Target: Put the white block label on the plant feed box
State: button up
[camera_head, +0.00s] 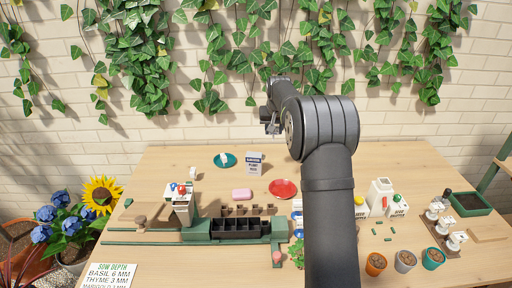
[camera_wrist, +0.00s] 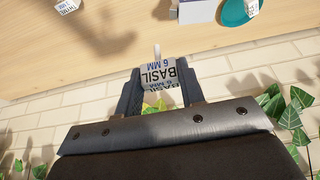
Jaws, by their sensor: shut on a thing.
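My gripper (camera_wrist: 157,90) is shut on a white block label (camera_wrist: 158,73) printed "BASIL 6 MM", with a short pale stem on its far side. In the head view my gripper (camera_head: 272,124) is high above the table's back edge, against the brick wall; the label cannot be made out there. The plant feed box (camera_head: 254,163), white with a blue band, stands upright on the table below my gripper. A white box with a purple-blue side (camera_wrist: 198,11), probably the same box, is cut off at the top of the wrist view. No label shows on its top.
A teal saucer (camera_head: 232,164) with a small white piece stands left of the box. A red saucer (camera_head: 283,196) and pink block (camera_head: 242,194) lie in front. A dark divided tray (camera_head: 240,236) stands nearer. Ivy (camera_head: 206,92) hangs on the wall close by.

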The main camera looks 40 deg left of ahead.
jog(key=shift+s+a+f, duration=0.4)
jog(key=shift+a+f, duration=0.75)
jog(key=shift+f, duration=0.25)
jog(key=shift+s+a+f, duration=0.45)
jog(key=shift+a+f, duration=0.75)
jog(key=shift+f, duration=0.25)
jog(key=shift+s+a+f, duration=0.4)
jog(key=shift+a+f, duration=0.75)
jog(key=shift+f, duration=0.25)
jog(key=shift+f, duration=0.2)
jog(key=o, duration=1)
jog(key=shift+c, duration=0.2)
jog(key=shift+r, duration=0.1)
jog(key=v, duration=1.2)
